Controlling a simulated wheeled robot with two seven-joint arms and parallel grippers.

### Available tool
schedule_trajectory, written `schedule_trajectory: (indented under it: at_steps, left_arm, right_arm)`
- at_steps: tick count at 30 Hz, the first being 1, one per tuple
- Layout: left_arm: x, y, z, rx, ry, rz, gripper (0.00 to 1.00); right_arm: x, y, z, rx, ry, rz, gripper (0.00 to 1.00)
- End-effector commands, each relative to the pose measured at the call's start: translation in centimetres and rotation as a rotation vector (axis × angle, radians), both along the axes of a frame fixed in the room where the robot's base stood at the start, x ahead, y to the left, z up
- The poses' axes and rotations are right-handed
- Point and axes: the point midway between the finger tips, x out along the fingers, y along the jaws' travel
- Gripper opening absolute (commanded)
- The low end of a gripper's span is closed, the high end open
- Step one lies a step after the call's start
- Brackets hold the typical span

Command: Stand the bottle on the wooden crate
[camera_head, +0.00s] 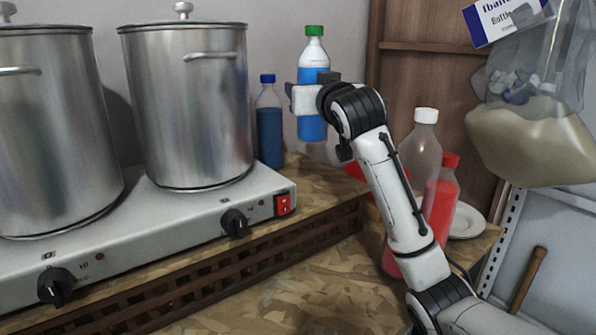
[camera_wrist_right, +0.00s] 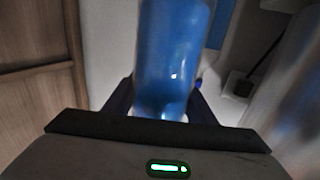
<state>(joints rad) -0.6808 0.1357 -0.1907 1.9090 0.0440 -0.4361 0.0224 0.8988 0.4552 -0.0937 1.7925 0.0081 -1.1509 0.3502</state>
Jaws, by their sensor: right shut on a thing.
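The bottle (camera_head: 312,128) is clear with a green cap and blue liquid. It is upright, and its base appears slightly above the crate top in the head view. My right gripper (camera_head: 309,98) is shut around its middle. In the right wrist view, the blue bottle (camera_wrist_right: 172,60) fills the space between my dark fingers (camera_wrist_right: 165,108). The wooden crate (camera_head: 230,263) has brown lattice sides and a speckled wood top, with bare top beside the hotplate. My left gripper is not in view.
A hotplate (camera_head: 170,220) with two steel pots (camera_head: 190,110) covers most of the crate. A blue-capped bottle (camera_head: 269,130) stands behind, left of the held bottle. A white-capped bottle (camera_head: 420,150), a red bottle (camera_head: 442,205) and a plate (camera_head: 466,222) are right, near my arm.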

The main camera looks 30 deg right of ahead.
Motion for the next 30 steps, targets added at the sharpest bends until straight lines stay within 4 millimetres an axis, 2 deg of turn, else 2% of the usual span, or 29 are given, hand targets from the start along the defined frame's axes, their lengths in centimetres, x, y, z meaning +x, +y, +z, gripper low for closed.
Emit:
schedule_trajectory:
  at_steps: [2, 9, 17, 22, 30]
  left_arm:
    - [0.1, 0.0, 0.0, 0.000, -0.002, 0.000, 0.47]
    - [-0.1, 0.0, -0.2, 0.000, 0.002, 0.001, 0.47]
    - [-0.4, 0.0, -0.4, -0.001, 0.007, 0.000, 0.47]
    - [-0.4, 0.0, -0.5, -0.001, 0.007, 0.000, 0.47]
    - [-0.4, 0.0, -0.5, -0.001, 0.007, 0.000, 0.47]
  right_arm:
    - [0.3, -0.4, -0.4, -0.001, -0.001, -0.009, 0.15]
    - [0.3, -0.5, -4.7, -0.004, 0.001, -0.012, 0.15]
    - [0.3, -0.5, -6.7, -0.004, -0.002, -0.011, 0.15]
    - [0.3, -0.5, -9.1, -0.004, 0.001, -0.011, 0.15]
    - [0.3, -0.5, -9.6, -0.003, -0.004, -0.011, 0.15]
